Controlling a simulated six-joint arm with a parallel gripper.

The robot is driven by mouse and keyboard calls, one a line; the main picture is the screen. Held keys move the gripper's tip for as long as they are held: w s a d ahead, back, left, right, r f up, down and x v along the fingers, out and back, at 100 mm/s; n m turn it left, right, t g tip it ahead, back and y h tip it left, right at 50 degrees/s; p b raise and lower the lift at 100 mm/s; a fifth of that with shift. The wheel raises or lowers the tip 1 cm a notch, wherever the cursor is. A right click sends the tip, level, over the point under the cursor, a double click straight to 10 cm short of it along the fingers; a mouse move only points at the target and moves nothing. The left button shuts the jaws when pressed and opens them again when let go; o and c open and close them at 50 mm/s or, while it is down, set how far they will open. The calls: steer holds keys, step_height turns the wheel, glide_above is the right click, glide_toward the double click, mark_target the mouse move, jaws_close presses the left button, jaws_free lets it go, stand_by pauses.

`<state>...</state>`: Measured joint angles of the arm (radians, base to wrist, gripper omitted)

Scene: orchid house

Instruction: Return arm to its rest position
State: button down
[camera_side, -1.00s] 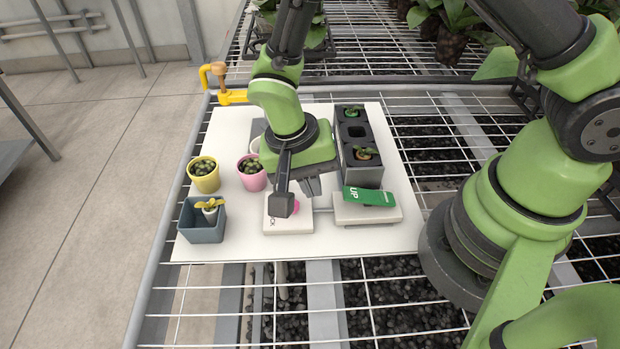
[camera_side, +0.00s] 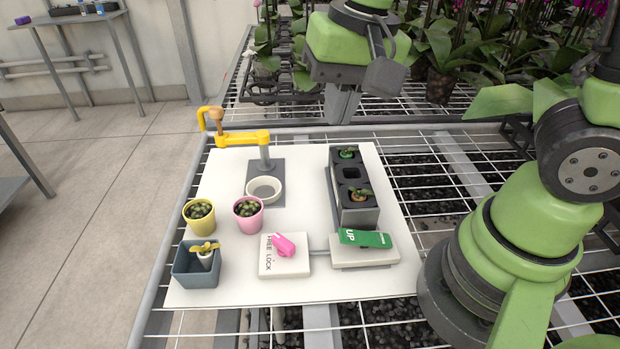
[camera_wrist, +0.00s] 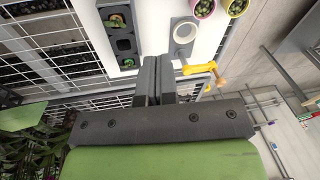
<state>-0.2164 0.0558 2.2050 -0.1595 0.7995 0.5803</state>
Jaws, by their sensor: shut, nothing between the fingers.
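My gripper (camera_side: 341,104) is raised above the far edge of the white board (camera_side: 222,278), in the upper middle of the side view. It is shut and empty. In the wrist view, the two dark fingers of my gripper (camera_wrist: 155,80) are pressed together, with nothing between them. It is apart from every object on the board.
Below stand a dark tray (camera_side: 352,216) with small plants, a white cup (camera_side: 264,190), a yellow pot (camera_side: 199,223), a pink pot (camera_side: 248,220), a grey box (camera_side: 196,271), a pink-knobbed block (camera_side: 284,265) and a green "UP" rocker (camera_side: 364,238). A yellow clamp (camera_side: 240,138) stands at the back. Potted plants lie beyond.

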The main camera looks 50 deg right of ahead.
steer(key=s+d+r+n+t+y, duration=0.1)
steer(key=s+d+r+n+t, duration=0.2)
steer(key=s+r+t, duration=0.2)
steer(key=s+r, duration=0.2)
steer(key=s, duration=0.2)
steer(key=shift+s+r, duration=0.15)
steer(key=shift+r, duration=0.25)
stand_by(1.2)
